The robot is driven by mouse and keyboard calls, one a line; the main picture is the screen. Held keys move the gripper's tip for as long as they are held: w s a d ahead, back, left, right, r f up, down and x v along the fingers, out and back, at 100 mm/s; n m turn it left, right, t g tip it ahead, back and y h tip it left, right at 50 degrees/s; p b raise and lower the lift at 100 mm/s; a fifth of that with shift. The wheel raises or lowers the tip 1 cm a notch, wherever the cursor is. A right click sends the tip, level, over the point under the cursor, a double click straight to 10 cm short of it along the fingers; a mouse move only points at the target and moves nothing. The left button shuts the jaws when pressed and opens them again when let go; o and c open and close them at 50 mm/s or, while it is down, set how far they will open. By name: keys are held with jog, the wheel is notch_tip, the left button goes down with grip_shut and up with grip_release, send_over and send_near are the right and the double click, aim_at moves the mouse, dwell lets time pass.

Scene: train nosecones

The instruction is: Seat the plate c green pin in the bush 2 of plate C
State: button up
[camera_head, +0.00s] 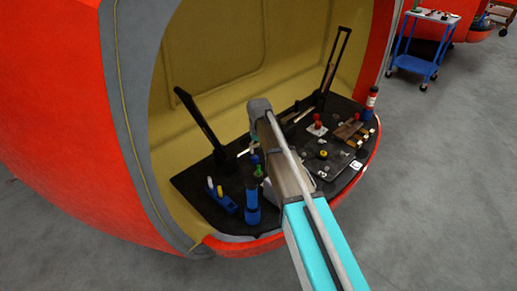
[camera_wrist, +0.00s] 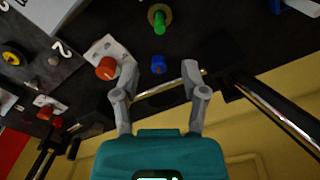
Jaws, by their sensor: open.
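A green pin (camera_wrist: 159,22) stands in a brass-coloured ring at the top of the wrist view; it shows small beside my arm in the head view (camera_head: 259,171). My gripper (camera_wrist: 158,68) is open, its two fingers apart with nothing gripped. A short blue peg (camera_wrist: 158,64) appears between the fingertips, seemingly below them. The green pin lies beyond the fingertips, apart from them. A "2" label (camera_wrist: 60,48) is on a dark plate at the left of the wrist view. I cannot tell which plate is plate C, and bush 2 cannot be made out.
A red-orange knob (camera_wrist: 106,68) on a white plate is close to the left finger. A black bar (camera_head: 202,120) rises at the left of the dark deck. A blue cylinder (camera_head: 253,205) and a blue holder (camera_head: 222,198) stand at the front left. My arm hides the deck's middle.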

dwell(0.3)
jog(key=shift+m, duration=0.5)
jog(key=s+d, duration=0.6)
jog(key=s, duration=0.1)
jog(key=s+d, duration=0.3)
jog(key=s, duration=0.1)
jog(key=s+d+m, duration=0.1)
jog(key=s+d, duration=0.7)
jog(key=s, duration=0.6)
jog(key=shift+s+d+m, duration=0.15)
jog(key=shift+d+m, duration=0.05)
jog(key=shift+m, duration=0.1)
notch_tip(320, 180, up, 7)
jog(key=p, duration=0.7)
jog(key=shift+r, duration=0.15)
